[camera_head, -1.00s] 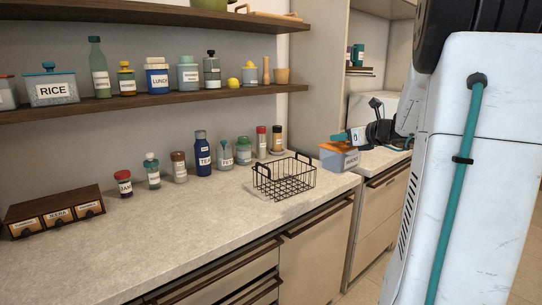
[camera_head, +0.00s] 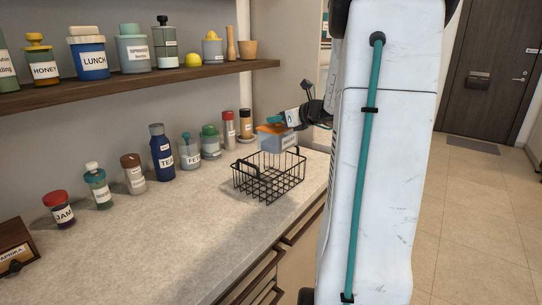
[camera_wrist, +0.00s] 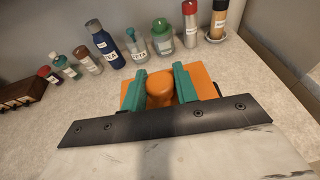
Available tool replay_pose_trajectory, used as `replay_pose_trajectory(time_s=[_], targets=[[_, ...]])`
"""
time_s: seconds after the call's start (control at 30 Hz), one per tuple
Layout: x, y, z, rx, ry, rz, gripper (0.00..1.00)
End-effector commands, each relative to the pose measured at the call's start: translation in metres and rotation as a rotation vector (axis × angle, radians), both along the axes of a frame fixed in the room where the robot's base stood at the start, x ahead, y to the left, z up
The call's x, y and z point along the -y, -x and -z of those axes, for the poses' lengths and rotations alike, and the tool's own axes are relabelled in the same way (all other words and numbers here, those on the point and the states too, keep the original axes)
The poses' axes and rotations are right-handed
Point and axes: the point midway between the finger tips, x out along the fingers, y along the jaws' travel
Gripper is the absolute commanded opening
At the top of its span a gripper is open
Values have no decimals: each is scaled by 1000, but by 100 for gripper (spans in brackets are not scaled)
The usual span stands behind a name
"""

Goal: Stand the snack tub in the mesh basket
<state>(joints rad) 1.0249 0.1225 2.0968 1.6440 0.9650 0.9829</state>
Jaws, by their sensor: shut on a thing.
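The snack tub, with a blue-grey labelled body (camera_head: 280,143) and an orange lid, is upright, held above the counter. My gripper (camera_head: 275,121) is shut on the round orange knob of its lid. In the wrist view, the teal fingers of my gripper (camera_wrist: 161,82) flank the knob on the orange lid (camera_wrist: 201,80); the tub's body is hidden there. The black wire mesh basket (camera_head: 268,184) stands empty on the counter. The tub's underside shows near the basket's back rim; I cannot tell how far over the opening it is.
Behind the basket stand a red-capped shaker (camera_head: 229,130), a dark-capped shaker (camera_head: 245,126) and a green-lidded jar (camera_head: 210,142). A blue TEA bottle (camera_head: 161,154) and other jars run leftward. The counter (camera_head: 160,235) is clear left of the basket.

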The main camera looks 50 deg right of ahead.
Motion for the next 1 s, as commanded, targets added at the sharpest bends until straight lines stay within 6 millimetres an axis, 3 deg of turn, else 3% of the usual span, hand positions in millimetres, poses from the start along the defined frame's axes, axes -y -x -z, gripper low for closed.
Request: replay_pose_trajectory(time_s=[0.1,0.33,0.8,1.0], targets=[[-4,-3,36,-3,-8,-6,0],[-5,-3,88,-1,-4,-7,0],[-2,-1,142,0,-2,-4,0],[-2,-2,144,1,0,-2,0]])
